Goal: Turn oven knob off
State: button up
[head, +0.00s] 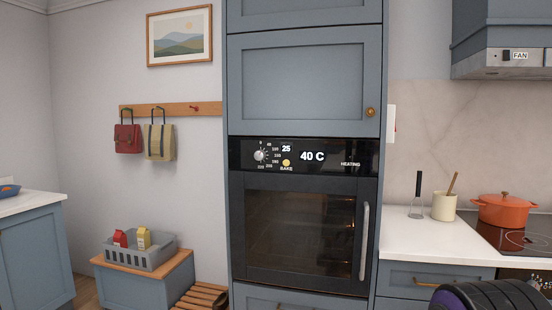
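The oven (300,232) is built into a tall blue-grey cabinet in the middle of the head view. Its silver knob (260,155) sits at the left of the black control panel (335,147), ringed by small white numbers that include a 0 above it. Which mark the knob points to is too small to tell. The oven door is shut. My gripper is not in view.
A dark rounded part, apparently of my arm, shows at the bottom right. The right counter (425,245) holds a utensil crock (444,206) and an orange pot (503,211) on the hob. A bench (150,283) with a grey crate (156,261) stands left of the oven.

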aim_at(260, 154)
jog(key=i+j+z, duration=0.2)
jog(key=j, duration=0.3)
jog(key=j+z, duration=0.25)
jog(key=j, duration=0.3)
jog(key=i+j+z, duration=0.2)
jog(key=j, duration=0.35)
jog(key=k, duration=0.05)
